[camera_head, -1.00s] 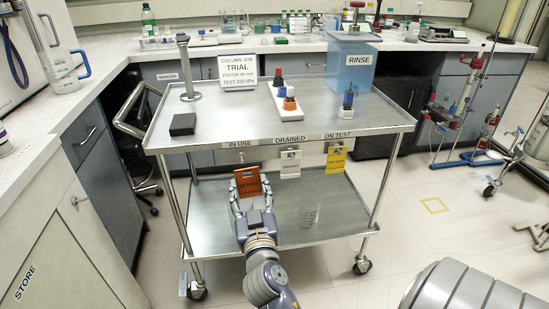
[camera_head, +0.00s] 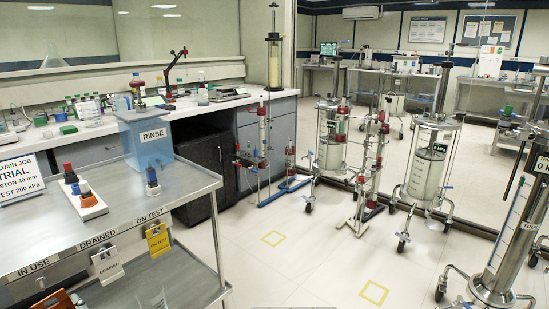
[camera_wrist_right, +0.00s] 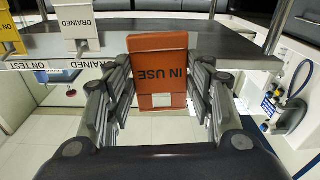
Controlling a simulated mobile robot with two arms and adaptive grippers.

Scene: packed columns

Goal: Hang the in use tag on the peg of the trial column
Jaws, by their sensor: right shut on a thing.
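The orange in use tag (camera_wrist_right: 160,65) is held between the fingers of my right gripper (camera_wrist_right: 160,100) in the right wrist view, its lettering upside down there. In the head view only part of the tag (camera_head: 55,302) shows at the lower left, below the cart's IN USE label; my right gripper is out of that view. A clear column on a wheeled stand (camera_head: 508,235) at the right edge bears small lettering that seems to read TRIAL. It is cut off by the frame, and I cannot make out its peg. My left gripper is not in view.
The steel cart (camera_head: 120,218) stands at left, with the drained tag (camera_head: 107,264) and on test tag (camera_head: 158,240) on its front. Other wheeled columns (camera_head: 430,165) (camera_head: 331,140) and red-and-blue stands (camera_head: 372,165) stand behind. Floor with yellow marks (camera_head: 374,293) is clear between cart and columns.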

